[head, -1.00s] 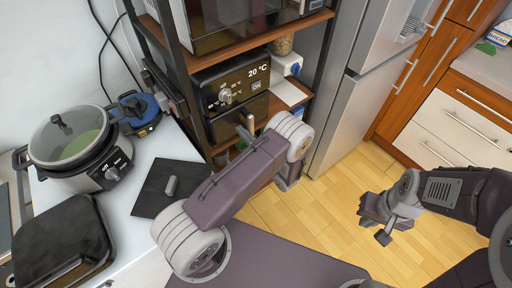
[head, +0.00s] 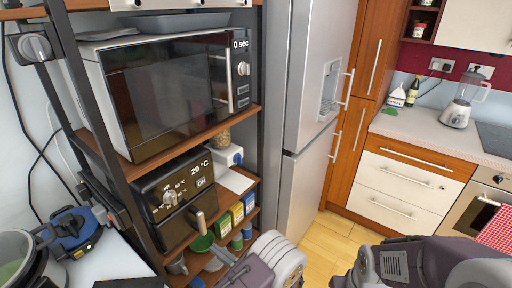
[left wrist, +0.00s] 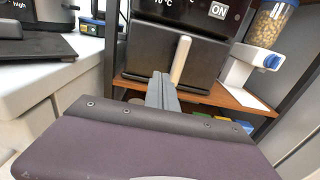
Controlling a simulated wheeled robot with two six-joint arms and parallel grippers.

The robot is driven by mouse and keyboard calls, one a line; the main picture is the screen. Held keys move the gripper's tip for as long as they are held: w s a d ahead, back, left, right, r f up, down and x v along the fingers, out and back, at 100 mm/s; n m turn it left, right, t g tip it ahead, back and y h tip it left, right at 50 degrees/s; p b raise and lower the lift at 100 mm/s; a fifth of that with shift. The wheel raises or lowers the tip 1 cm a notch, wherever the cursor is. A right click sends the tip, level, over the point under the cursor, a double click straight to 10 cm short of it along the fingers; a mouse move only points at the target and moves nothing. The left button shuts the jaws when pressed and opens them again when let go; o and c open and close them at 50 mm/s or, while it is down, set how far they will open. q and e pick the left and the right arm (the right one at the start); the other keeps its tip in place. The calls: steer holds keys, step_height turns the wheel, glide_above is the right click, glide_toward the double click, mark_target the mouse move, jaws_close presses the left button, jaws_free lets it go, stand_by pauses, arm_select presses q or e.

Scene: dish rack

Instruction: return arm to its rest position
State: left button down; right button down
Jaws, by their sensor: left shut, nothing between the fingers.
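My left gripper (left wrist: 162,92) shows in the left wrist view with its grey fingers together and nothing between them. I cannot tell the exact gap between fingertips and oven. In the head view my left arm is at the bottom centre, in front of the shelf unit, and its gripper is mostly cut off or hidden. My right arm is at the lower right; its gripper (head: 340,283) is at the bottom edge, too cut off to judge its fingers.
A white counter (left wrist: 40,72) lies left, with a slow cooker (head: 22,262). Bare wooden floor (head: 335,235) shows ahead.

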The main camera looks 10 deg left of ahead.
arm_select(q)
steer(key=a+r+n+g, duration=0.65)
steer(key=a+r, duration=0.25)
steer(key=r, duration=0.2)
steer(key=s+a+r+n+g+h+p, duration=0.1)
steer(key=s+a+n+g+h, duration=0.35)
steer(key=s+n, duration=0.4)
steer(key=s+d+f+n+g+h, duration=0.1)
steer(key=s+d+f+n+h, duration=0.25)
steer(key=s+h, duration=0.45)
steer(key=w+d+f+n+t+h, duration=0.2)
steer(key=d+n, duration=0.4)
steer(key=d, duration=0.4)
steer(key=shift+w+f+t+h+p, duration=0.15)
steer(key=shift+f+t+h+p, duration=0.4)
steer(key=shift+t, duration=0.55)
